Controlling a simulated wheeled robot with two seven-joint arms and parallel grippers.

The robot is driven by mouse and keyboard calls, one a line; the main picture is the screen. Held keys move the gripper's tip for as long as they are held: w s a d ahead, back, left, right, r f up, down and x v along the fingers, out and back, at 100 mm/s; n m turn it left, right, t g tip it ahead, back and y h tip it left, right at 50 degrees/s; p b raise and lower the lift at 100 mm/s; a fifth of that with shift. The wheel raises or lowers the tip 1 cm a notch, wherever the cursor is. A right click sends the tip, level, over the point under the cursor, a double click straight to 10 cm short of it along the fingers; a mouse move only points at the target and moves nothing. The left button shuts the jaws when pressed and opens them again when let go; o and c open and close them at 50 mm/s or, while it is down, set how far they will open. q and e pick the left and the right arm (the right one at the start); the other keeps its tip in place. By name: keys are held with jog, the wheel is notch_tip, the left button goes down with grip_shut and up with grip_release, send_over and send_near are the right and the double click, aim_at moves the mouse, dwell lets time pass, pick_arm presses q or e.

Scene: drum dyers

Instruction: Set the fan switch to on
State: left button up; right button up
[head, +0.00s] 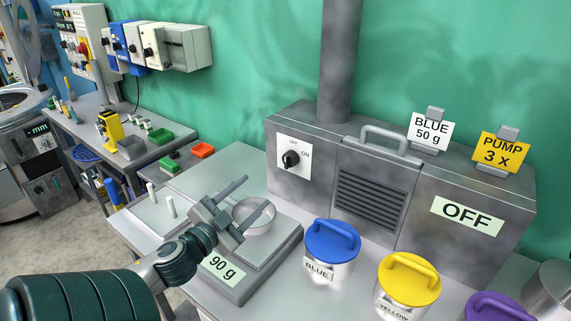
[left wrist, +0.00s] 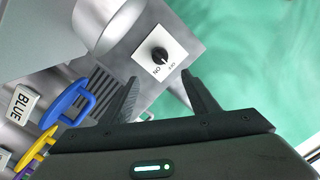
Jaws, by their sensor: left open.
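The fan switch is a black rotary knob (head: 291,159) on a white plate marked OFF and ON, at the left end of the grey metal housing's front. The knob looks turned toward OFF, though its pointer is small. A sign (head: 467,215) on the housing reads OFF. My left gripper (head: 257,192) is open and empty, over the scale's bowl, below and left of the switch and apart from it. In the left wrist view the knob (left wrist: 159,55) shows beyond and between the two open fingers (left wrist: 158,82). My right gripper is not in view.
A scale reading 90 g (head: 221,268) with a metal bowl (head: 254,216) lies under my left gripper. Lidded jars, blue (head: 333,241), yellow (head: 408,280) and purple (head: 495,307), stand before the housing. A grille (head: 368,199) and handle (head: 390,138) lie right of the switch.

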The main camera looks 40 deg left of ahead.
aim_at(286, 164)
pick_arm(q)
jog(key=w+a+p, duration=0.1)
jog(key=w, duration=0.4)
jog(key=w+a+p, duration=0.1)
jog(key=w+p, duration=0.1)
jog(key=w, duration=0.4)
jog(key=w+a+p, duration=0.1)
jog(key=w, duration=0.4)
jog(key=shift+w, duration=0.2)
jog(key=c, duration=1)
jog(key=shift+c, duration=0.2)
jog(key=shift+m, duration=0.4)
jog(key=m, duration=0.5)
jog(key=shift+f, duration=0.15)
jog(key=m, duration=0.6)
jog(key=shift+f+m+t+h, duration=0.1)
jog(key=shift+m+t+h, duration=0.2)
